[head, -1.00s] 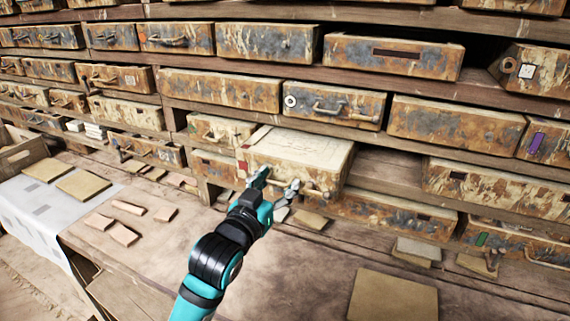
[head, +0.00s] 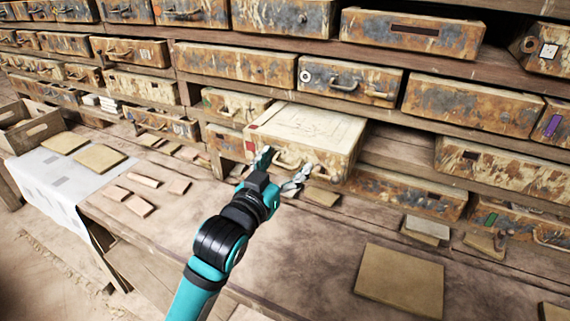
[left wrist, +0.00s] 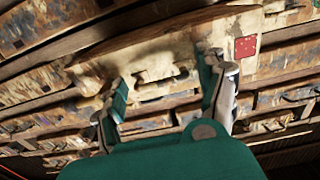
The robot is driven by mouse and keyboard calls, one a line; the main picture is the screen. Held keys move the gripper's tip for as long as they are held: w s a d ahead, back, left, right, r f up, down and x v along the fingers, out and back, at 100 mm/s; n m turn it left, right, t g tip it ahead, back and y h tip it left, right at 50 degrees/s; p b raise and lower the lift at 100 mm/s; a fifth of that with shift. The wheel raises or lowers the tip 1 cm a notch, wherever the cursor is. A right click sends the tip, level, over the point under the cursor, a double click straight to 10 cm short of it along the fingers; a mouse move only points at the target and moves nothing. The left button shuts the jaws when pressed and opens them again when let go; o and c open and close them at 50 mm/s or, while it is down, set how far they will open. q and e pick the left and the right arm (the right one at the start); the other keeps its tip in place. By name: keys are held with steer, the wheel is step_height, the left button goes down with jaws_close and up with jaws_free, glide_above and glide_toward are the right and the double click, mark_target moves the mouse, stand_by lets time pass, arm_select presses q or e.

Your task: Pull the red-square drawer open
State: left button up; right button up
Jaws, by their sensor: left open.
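The red-square drawer (head: 312,128) has a pale, stained top and a worn front with a small red square at its left. It sticks out well past the drawers around it. Its handle (head: 290,160) is partly hidden by my left gripper. My left gripper (head: 284,163) is open at the drawer front, one finger to each side of the handle; I cannot tell whether they touch it. In the left wrist view the handle (left wrist: 160,76) lies between the spread fingers (left wrist: 166,76), with the red square (left wrist: 245,47) at right. My right gripper is not in view.
Rows of rusty drawers fill the shelves around it. An empty bay (head: 400,150) is to its right. The bench (head: 230,230) below holds several small tiles, a large tan tile (head: 399,280) and a white cloth (head: 55,195) at left. The bench middle is mostly clear.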

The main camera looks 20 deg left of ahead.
arm_select(q)
steer(key=s+a, duration=0.1)
steer(key=s, duration=0.5)
steer(key=shift+s+a, duration=0.2)
steer(key=shift+s, duration=0.2)
